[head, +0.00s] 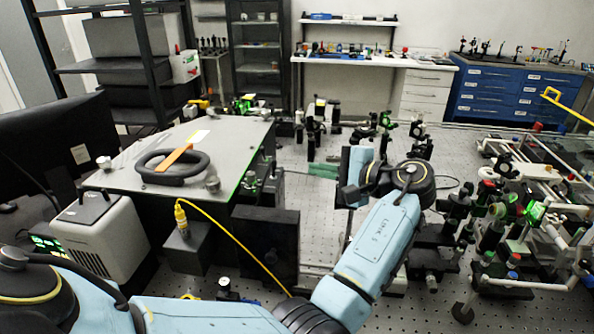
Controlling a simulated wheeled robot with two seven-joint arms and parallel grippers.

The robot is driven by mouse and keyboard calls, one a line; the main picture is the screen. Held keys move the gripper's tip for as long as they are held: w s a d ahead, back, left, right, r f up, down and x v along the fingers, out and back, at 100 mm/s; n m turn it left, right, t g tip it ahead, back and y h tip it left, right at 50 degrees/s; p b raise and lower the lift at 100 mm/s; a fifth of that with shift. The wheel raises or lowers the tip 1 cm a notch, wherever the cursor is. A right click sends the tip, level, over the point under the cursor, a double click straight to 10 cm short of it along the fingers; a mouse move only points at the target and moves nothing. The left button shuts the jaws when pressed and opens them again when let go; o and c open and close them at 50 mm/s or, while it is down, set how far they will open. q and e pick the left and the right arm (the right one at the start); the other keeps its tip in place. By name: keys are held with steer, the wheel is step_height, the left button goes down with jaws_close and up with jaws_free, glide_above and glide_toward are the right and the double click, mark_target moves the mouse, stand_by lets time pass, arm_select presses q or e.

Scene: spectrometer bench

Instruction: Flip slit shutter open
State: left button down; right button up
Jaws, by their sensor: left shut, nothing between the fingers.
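My left arm comes in from the lower left, and its wrist is over the middle of the optical bench (305,215). My left gripper (350,196) is beyond the wrist, small and partly covered by it; it looks shut with nothing held. The slit shutter cannot be told apart among the small dark parts here, and my wrist and forearm cover part of the bench. My right gripper does not show.
A large grey box (228,150) with a black ring-shaped handle (172,167) stands left of my gripper. A yellow cable (225,230) runs down to my forearm. Crowded optical mounts (490,215) stand at the right. Several posts (318,125) stand behind.

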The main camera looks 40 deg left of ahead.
mark_target(274, 169)
arm_select(q)
steer(key=x, duration=1)
steer(key=shift+w+f, duration=0.25)
steer(key=shift+f, duration=0.05)
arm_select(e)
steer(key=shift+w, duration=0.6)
arm_select(q)
steer(key=shift+p, duration=0.3)
